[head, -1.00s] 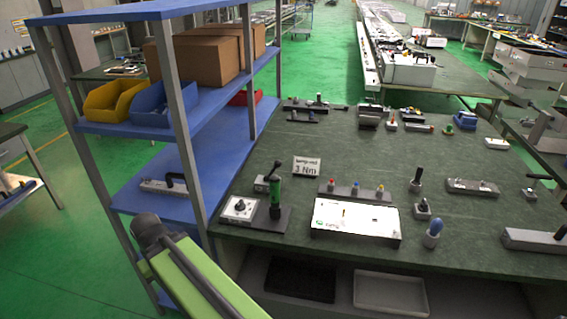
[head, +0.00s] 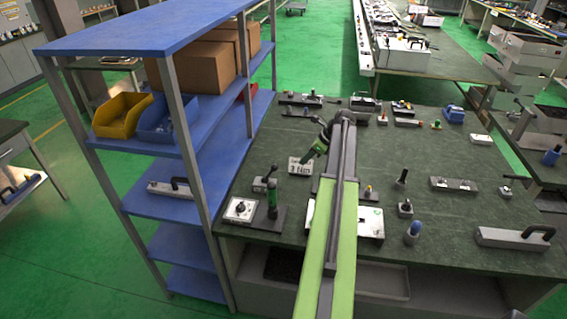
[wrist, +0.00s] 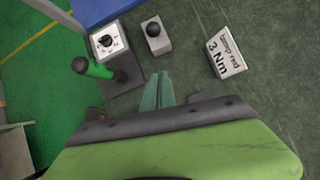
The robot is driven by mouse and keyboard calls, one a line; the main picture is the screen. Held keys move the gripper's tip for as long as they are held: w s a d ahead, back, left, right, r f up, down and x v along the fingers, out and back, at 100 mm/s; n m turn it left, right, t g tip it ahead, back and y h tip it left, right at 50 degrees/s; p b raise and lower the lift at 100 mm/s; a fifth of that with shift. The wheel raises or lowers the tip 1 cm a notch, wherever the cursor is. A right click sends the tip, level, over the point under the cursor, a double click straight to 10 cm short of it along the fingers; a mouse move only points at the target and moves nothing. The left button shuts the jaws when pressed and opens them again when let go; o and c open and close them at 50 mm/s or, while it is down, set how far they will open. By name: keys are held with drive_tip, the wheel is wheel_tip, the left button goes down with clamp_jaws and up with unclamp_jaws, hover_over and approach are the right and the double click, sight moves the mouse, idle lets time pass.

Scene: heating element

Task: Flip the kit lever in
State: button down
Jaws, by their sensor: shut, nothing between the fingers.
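A small grey block with a black ball-topped lever (head: 264,184) stands on the green worktop beside the shelf, behind the green-handled tool. In the wrist view this lever (wrist: 153,29) shows from above, near the top centre. Its tilt is hard to judge from there. My gripper (wrist: 160,77) is shut and empty, its pale green fingers together below the lever in the wrist picture and apart from it. In the head view my arm reaches across the worktop, with the gripper end near the torque sign; the fingertips are too small to make out.
A green-handled tool (head: 272,196) stands upright beside a white dial box (head: 240,209). A "3 Nm" sign (head: 300,167) stands right of the lever. A blue shelf (head: 190,205) borders the worktop at left. My arm partly covers a white panel (head: 371,222).

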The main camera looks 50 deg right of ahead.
sight(271, 171)
drive_tip(key=shift+f, duration=0.15)
drive_tip(key=b+x, duration=1)
drive_tip(key=x, duration=0.1)
drive_tip(key=shift+w+a+r+p, duration=0.3)
drive_tip(key=shift+w+r+p, duration=0.25)
drive_tip(key=shift+w+p, duration=0.2)
drive_tip(key=shift+w+a+r+p, duration=0.3)
drive_tip(key=shift+w+r+p, duration=0.35)
drive_tip(key=shift+w, duration=0.2)
